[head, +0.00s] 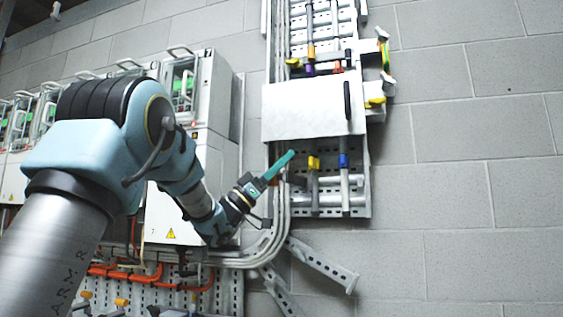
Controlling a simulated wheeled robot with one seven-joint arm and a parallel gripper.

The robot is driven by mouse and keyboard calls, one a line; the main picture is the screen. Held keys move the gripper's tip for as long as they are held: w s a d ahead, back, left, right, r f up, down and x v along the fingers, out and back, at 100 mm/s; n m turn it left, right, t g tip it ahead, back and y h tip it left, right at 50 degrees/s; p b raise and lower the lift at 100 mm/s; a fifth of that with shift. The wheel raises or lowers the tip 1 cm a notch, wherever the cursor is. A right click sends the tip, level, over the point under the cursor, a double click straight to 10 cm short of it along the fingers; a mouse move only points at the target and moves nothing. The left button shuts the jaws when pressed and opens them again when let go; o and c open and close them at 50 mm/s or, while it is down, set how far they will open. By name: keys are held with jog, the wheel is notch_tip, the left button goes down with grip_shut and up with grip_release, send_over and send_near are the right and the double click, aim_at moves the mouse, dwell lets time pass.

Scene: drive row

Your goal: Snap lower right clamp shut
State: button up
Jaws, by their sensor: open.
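My gripper (288,157), with teal fingers, reaches up and right from my arm to the left edge of the wall panel. It is open, with nothing visible between its fingers. A white plate or cover (310,108) is just above it. Below the cover, a yellow fitting (314,162) and a blue fitting (344,160) sit on vertical pipes, right of my gripper. I cannot tell which part is the named clamp.
Grey drive cabinets (205,90) stand in a row at left, behind my arm. Grey conduits (280,215) run down beside the panel and curve left. A slotted metal bracket (322,264) juts out below. The block wall (470,170) at right is bare.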

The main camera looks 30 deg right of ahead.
jog(key=shift+c, duration=0.4)
grip_shut()
dwell(0.9)
